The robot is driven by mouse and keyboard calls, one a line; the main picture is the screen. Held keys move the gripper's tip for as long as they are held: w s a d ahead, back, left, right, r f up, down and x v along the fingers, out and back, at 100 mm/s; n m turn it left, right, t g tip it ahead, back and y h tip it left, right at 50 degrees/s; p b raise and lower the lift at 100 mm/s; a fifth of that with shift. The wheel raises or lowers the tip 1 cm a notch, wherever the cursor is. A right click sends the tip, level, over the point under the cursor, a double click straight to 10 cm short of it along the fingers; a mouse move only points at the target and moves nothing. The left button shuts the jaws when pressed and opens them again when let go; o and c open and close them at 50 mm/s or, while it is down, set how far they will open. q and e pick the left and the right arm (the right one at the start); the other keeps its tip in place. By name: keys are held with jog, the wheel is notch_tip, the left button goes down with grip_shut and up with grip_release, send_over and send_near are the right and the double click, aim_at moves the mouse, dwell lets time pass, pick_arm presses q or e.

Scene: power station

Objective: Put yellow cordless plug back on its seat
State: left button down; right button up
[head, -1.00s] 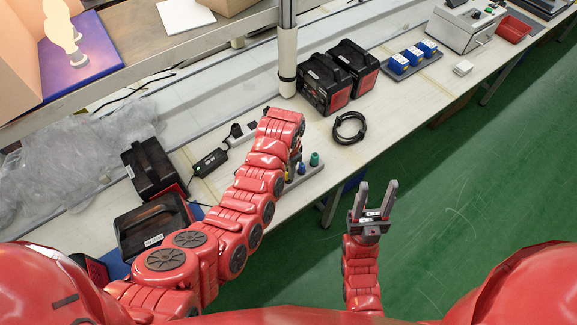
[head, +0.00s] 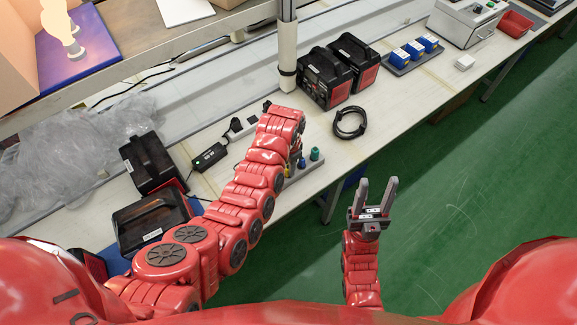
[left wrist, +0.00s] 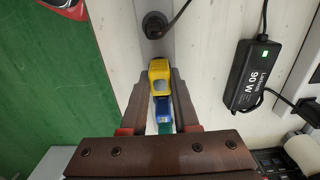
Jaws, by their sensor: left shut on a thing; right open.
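The yellow cordless plug (left wrist: 160,78) is between the fingertips of my left gripper (left wrist: 160,88) in the left wrist view, and the gripper is shut on it. A blue plug (left wrist: 163,106) and a green part (left wrist: 165,128) show behind it, between the fingers. In the head view, the grey seat strip (head: 305,173) holds a blue plug (head: 302,163) and a green plug (head: 315,154). My left arm covers most of the left gripper there. I cannot tell whether the yellow plug touches the strip. My right gripper (head: 377,197) is open and empty over the green floor.
A black plug with a cable (left wrist: 155,24) lies near the fingertips. A black power adapter (head: 209,157) is left of my arm. A coiled black cable (head: 350,123) and black-red boxes (head: 327,78) stand on the bench beyond. The bench front edge is close to the strip.

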dwell(0.3)
pick_arm(q)
jog(key=c, duration=0.6)
grip_release()
jog(key=shift+r+b, duration=0.3)
jog(key=shift+r, duration=0.15)
notch_tip(320, 180, up, 4)
jog(key=shift+r+b, duration=0.1)
jog(key=shift+b, duration=0.7)
jog(key=shift+r+p, duration=3.85)
jog(key=shift+r, duration=2.25)
